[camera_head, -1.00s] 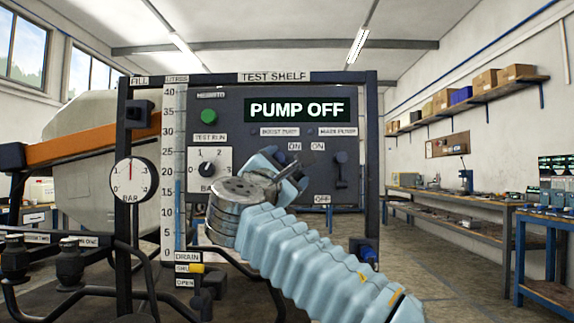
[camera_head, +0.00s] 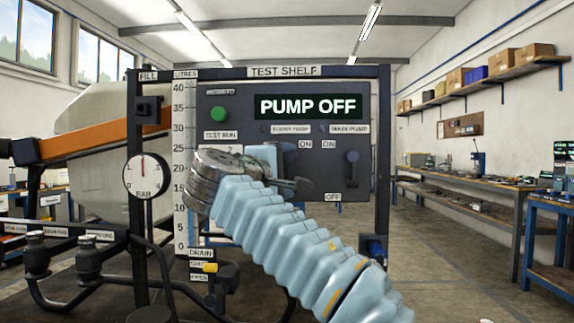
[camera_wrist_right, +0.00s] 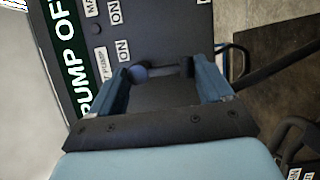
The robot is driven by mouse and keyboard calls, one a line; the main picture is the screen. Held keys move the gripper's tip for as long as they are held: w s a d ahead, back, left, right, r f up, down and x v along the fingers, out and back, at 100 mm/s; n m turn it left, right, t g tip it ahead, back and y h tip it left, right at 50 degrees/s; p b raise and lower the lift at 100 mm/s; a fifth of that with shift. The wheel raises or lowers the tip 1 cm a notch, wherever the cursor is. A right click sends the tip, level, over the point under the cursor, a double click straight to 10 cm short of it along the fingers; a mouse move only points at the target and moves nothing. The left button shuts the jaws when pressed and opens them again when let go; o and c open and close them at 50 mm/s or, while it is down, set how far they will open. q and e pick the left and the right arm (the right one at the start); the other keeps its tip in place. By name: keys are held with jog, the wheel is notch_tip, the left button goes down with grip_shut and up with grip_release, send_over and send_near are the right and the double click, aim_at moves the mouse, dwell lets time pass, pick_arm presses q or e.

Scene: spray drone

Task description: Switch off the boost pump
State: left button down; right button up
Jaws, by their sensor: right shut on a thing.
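The test shelf panel (camera_head: 230,97) stands ahead, and its display (camera_head: 307,106) reads PUMP OFF. My right gripper (camera_head: 288,172) is at the panel below the boost pump label (camera_head: 290,129). In the head view it largely hides the boost pump lever. In the right wrist view the gripper (camera_wrist_right: 162,70) has its fingers on either side of the dark lever (camera_wrist_right: 138,73), shut on it. The lever's exact position between ON and OFF is hard to tell. My left gripper is not in view.
The main pump lever (camera_head: 352,168) is just right of my gripper, its knob up near ON. A pressure gauge (camera_head: 146,176), a litre scale (camera_head: 180,150) and a yellow drain handle (camera_head: 210,267) are left. Benches (camera_head: 470,187) line the right wall, with open floor before them.

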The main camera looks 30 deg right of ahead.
jog(key=shift+w+f+m, duration=0.1)
jog(key=shift+f+m, duration=0.2)
jog(key=o, duration=0.8)
jog(key=shift+o, duration=0.2)
jog(key=shift+r, duration=0.1)
jog(key=shift+a, duration=0.1)
jog(key=v, duration=1.3)
jog(key=shift+s+a+b, duration=0.2)
jog(key=shift+s+b, duration=0.05)
jog(key=shift+b, duration=0.05)
jog(key=shift+r, duration=0.1)
